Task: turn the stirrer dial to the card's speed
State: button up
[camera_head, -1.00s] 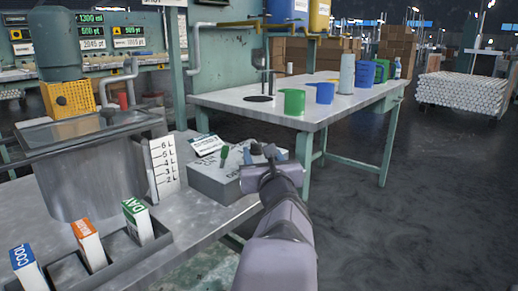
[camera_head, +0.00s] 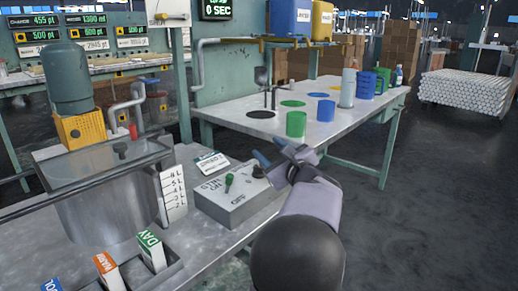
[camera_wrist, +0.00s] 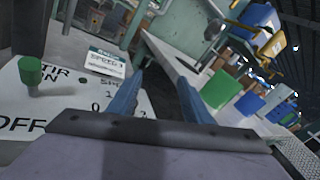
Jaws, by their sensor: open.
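The stirrer control box (camera_head: 235,208) is a grey box on the left bench, with a green switch knob (camera_head: 229,182) and a dark dial (camera_head: 258,171) on its top. A small card (camera_head: 212,163) with a green top band stands at its back edge. In the wrist view the card (camera_wrist: 105,66) reads SPEED, with a blurred numeral. The box top (camera_wrist: 40,105) shows OFF and scale numbers there; the dial is not clearly visible. My gripper (camera_head: 271,150) is open and empty, its blue fingers above and near the dial, apart from it as far as I can tell.
A lidded metal pot (camera_head: 105,205) with a level scale (camera_head: 173,192) stands left of the box.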

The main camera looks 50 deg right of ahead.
aim_at(259, 166)
jog(key=d+n+y+p, duration=0.1)
jog(key=p, duration=0.1)
jog(key=s+d+n+y+p, duration=0.1)
jog(key=n+y+p, duration=0.1)
jog(key=p, duration=0.1)
jog(key=s+d+n+y+p, duration=0.1)
jog(key=n+p, duration=0.1)
jog(key=p, duration=0.1)
jog(key=shift+f+y, duration=0.25)
jog(key=shift+y, duration=0.15)
jog(key=f+y, duration=0.1)
jog(key=s+f+y+p, duration=0.1)
jog(key=shift+s+a+f, duration=0.1)
jog(key=shift+f, duration=0.25)
jog(key=shift+a+f+m+t+y+p, duration=0.2)
jog(key=shift+f+m+t+y+p, duration=0.1)
jog(key=shift+y+p, duration=0.25)
jog(key=shift+s+a+f+m+y+p, duration=0.3)
jog(key=shift+a+f+y+p, duration=0.3)
jog(key=shift+y, duration=0.55)
jog(key=shift+s+a+f+m+t+y+p, duration=0.35)
jog(key=shift+a+f+y, duration=0.2)
jog(key=shift+y, duration=0.25)
jog(key=shift+b+x, duration=0.3)
jog(key=shift+x, duration=3.3)
